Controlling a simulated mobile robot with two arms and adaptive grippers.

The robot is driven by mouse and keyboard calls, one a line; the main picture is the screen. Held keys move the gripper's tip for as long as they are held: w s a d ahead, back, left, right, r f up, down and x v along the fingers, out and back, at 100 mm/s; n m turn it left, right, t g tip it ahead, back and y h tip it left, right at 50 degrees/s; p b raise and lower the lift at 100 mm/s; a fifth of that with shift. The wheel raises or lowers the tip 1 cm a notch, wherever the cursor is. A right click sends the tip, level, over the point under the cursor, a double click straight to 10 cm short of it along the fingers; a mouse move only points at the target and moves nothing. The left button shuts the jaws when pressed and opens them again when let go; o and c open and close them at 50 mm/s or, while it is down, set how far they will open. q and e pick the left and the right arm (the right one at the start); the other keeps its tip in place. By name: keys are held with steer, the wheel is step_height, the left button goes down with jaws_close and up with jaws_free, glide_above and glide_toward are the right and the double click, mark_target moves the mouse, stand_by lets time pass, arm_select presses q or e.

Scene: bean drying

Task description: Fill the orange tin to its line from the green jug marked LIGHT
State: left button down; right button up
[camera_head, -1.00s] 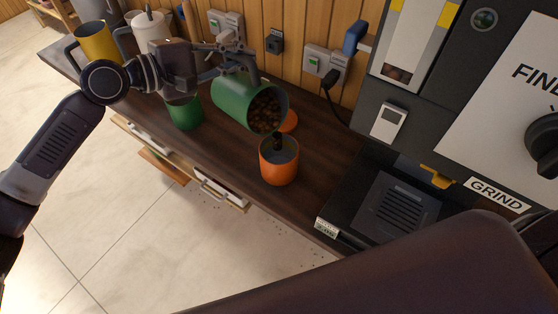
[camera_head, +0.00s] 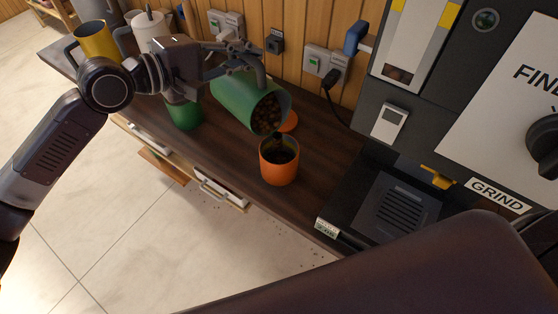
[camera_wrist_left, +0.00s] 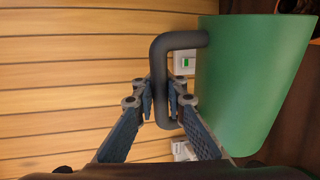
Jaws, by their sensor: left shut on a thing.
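A green jug (camera_head: 235,93) is tilted above the counter in the head view, its mouth facing down and right toward the orange tin. Brown beans show inside its mouth. My left gripper (camera_head: 243,57) is shut on the jug's dark handle; the left wrist view shows the fingers (camera_wrist_left: 160,105) around the handle and the jug (camera_wrist_left: 245,85) at right. No LIGHT mark is readable. The orange tin (camera_head: 278,171) stands upright on the counter just below the jug's mouth. Dark contents show inside it; its line cannot be made out. My right gripper is not in view.
An orange disc (camera_head: 289,122) lies behind the tin. A yellow mug (camera_head: 97,43) and a white pot (camera_head: 152,30) stand at the far left. A grinder machine (camera_head: 400,120) fills the right.

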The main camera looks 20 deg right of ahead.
arm_select(q)
steer(key=shift+r, duration=0.15)
steer(key=shift+s+d+r+m, duration=0.2)
steer(key=shift+s+r+m, duration=0.1)
steer(key=shift+s, duration=0.2)
steer(key=shift+s+d+r+m, duration=0.2)
steer(key=shift+s+m, duration=0.1)
steer(key=shift+s, duration=0.15)
steer(key=shift+s+t, duration=0.1)
steer(key=shift+t, duration=0.3)
steer(key=shift+w+a+f+n+g, duration=0.15)
steer(key=shift+w+n, duration=0.05)
steer(key=shift+w, duration=0.2)
steer(key=shift+w+a+f+n+g, duration=0.1)
steer(key=shift+w+f+n+g, duration=0.1)
steer(key=shift+w, duration=0.2)
stand_by(0.4)
